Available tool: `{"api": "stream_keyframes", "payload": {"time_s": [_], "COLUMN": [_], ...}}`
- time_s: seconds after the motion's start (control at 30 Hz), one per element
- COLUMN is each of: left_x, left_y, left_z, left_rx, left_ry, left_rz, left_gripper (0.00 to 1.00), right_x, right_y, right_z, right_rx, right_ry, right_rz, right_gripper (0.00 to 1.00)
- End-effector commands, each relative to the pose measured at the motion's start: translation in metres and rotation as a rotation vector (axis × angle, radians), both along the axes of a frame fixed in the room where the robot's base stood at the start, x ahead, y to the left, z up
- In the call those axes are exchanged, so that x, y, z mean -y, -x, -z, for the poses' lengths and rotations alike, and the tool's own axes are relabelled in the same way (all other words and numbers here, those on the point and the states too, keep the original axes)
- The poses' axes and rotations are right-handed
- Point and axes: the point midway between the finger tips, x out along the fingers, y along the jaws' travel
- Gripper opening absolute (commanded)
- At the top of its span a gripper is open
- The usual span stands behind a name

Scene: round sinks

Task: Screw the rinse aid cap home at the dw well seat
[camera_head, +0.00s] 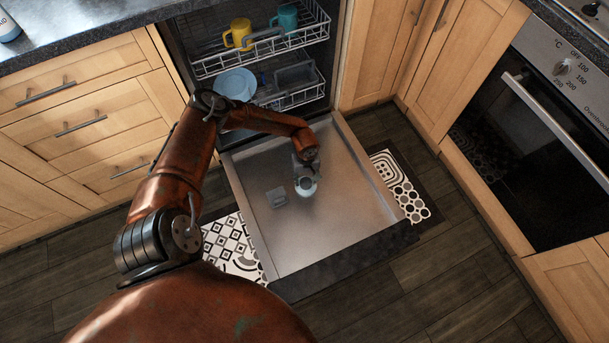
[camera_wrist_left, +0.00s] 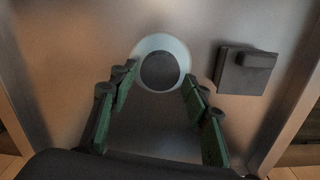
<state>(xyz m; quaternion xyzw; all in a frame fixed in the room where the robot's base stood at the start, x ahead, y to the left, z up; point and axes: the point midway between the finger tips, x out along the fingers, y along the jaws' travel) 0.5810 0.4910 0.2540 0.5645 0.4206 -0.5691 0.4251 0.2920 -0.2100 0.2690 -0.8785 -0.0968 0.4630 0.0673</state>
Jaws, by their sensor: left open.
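The dishwasher well seat (camera_head: 306,187) is a pale round ring on the inner face of the open door. In the left wrist view the pale ring (camera_wrist_left: 183,64) surrounds a dark grey disc (camera_wrist_left: 159,70). I cannot tell whether this disc is the rinse aid cap or the well's opening. My left gripper (camera_head: 305,171) is above the ring, pointing down at the door. In the left wrist view its green fingers (camera_wrist_left: 158,84) are spread apart on either side of the ring's near edge, with nothing clearly held between them. My right gripper is not in view.
A grey dispenser box (camera_head: 277,198) sits on the door beside the ring. The open dishwasher door (camera_head: 345,215) lies flat, with raised side edges. Racks behind hold a yellow mug (camera_head: 238,34), a teal mug (camera_head: 285,18) and a light blue plate (camera_head: 236,84). An oven (camera_head: 540,130) stands right.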

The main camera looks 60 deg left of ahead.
Motion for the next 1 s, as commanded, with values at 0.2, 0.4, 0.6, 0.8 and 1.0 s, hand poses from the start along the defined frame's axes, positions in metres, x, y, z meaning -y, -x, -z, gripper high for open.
{"api": "stream_keyframes", "payload": {"time_s": [0.2, 0.4, 0.6, 0.8, 1.0], "left_x": [0.0, -0.001, -0.001, -0.001, -0.001], "left_y": [-0.001, -0.001, 0.0, 0.0, 0.0], "left_z": [-0.026, -0.045, -0.058, -0.056, -0.057], "left_rx": [0.004, 0.004, 0.001, -0.001, -0.001], "left_ry": [0.0, 0.0, -0.001, 0.0, 0.0], "left_rz": [0.0, 0.0, 0.0, 0.0, 0.0], "left_gripper": [0.43, 0.43, 0.43, 0.43, 0.43], "right_x": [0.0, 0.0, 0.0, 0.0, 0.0], "right_y": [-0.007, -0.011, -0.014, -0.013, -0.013], "right_z": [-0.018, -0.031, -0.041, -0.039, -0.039], "right_rx": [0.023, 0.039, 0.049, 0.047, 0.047], "right_ry": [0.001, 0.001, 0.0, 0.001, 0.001], "right_rz": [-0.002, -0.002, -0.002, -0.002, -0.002], "right_gripper": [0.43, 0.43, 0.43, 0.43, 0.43]}}
